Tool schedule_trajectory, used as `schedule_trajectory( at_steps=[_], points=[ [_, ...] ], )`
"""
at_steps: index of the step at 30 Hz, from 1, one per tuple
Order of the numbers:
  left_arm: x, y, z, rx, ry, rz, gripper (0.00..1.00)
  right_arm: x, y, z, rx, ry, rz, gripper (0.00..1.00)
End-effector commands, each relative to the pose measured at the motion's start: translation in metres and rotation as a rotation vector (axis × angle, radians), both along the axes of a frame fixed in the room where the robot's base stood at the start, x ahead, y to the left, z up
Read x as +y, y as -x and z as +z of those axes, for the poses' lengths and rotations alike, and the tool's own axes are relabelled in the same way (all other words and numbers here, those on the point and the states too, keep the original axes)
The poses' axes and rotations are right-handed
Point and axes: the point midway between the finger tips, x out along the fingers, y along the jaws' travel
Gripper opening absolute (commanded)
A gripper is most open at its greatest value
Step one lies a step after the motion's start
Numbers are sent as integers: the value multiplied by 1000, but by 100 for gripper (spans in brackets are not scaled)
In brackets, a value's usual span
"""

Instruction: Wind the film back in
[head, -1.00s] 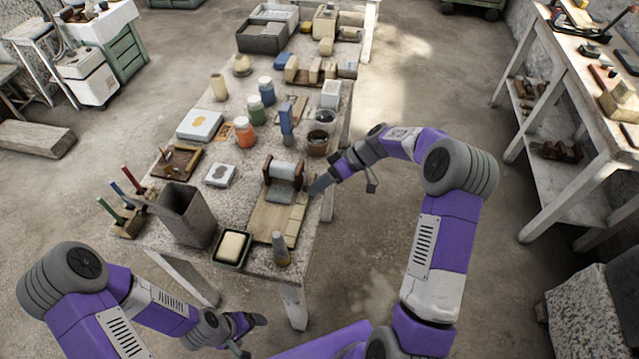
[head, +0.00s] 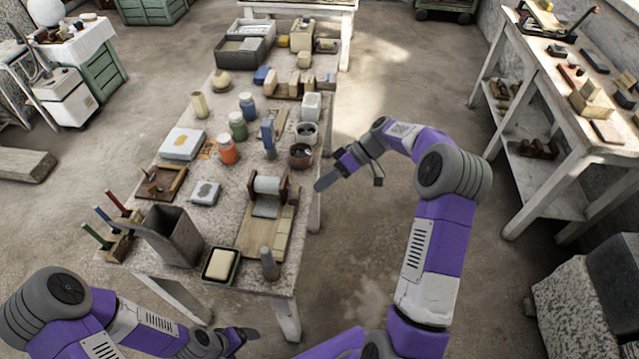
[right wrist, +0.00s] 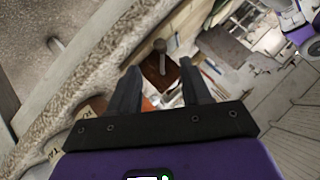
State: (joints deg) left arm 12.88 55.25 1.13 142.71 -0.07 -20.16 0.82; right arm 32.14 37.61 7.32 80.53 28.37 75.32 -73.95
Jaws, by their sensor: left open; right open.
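A pale roll of film (head: 268,184) sits between the brown wooden cheeks of a stand (head: 283,190) on the stone-topped table. A short greyish sheet of film (head: 266,208) hangs from the roll onto a light wooden board (head: 258,235). My right gripper (head: 323,183) is open and empty, just right of the stand and apart from it. In the right wrist view, a brown wooden piece (right wrist: 158,75) with a grey knob (right wrist: 160,46) shows beyond the open fingers; I cannot tell whether it belongs to the stand. My left gripper (head: 246,336) is open and empty, low in front of the table.
A tray with a pale block (head: 220,265) and a grey-brown upright peg (head: 269,263) stand near the board's front. A tall grey container (head: 172,237) is to the left, and jars (head: 228,150) stand behind.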

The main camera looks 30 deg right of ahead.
Motion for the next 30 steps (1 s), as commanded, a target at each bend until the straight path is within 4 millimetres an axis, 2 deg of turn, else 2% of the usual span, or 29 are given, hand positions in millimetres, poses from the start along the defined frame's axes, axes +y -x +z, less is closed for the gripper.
schedule_trajectory(
  at_steps=[7, 11, 14, 21, 27, 30],
  points=[
    [0, 0, -1, 0, 0, 0, 87, 1, 1, -2, 15, -8, -13, 47],
    [0, 0, -7, 0, 0, 0, 87, 5, 6, -10, 141, -82, -118, 47],
    [0, 0, -14, 0, 0, 0, 87, 11, 14, -20, 348, -201, -277, 47],
    [0, 0, -33, 0, 0, 0, 87, 21, 29, -40, 1026, -572, -683, 47],
    [0, 0, -47, 0, 0, 0, 87, 19, 36, -54, 1601, -871, -902, 47],
    [0, 0, -51, 0, 0, 0, 87, 17, 39, -59, 1822, -983, -953, 47]
  ],
)
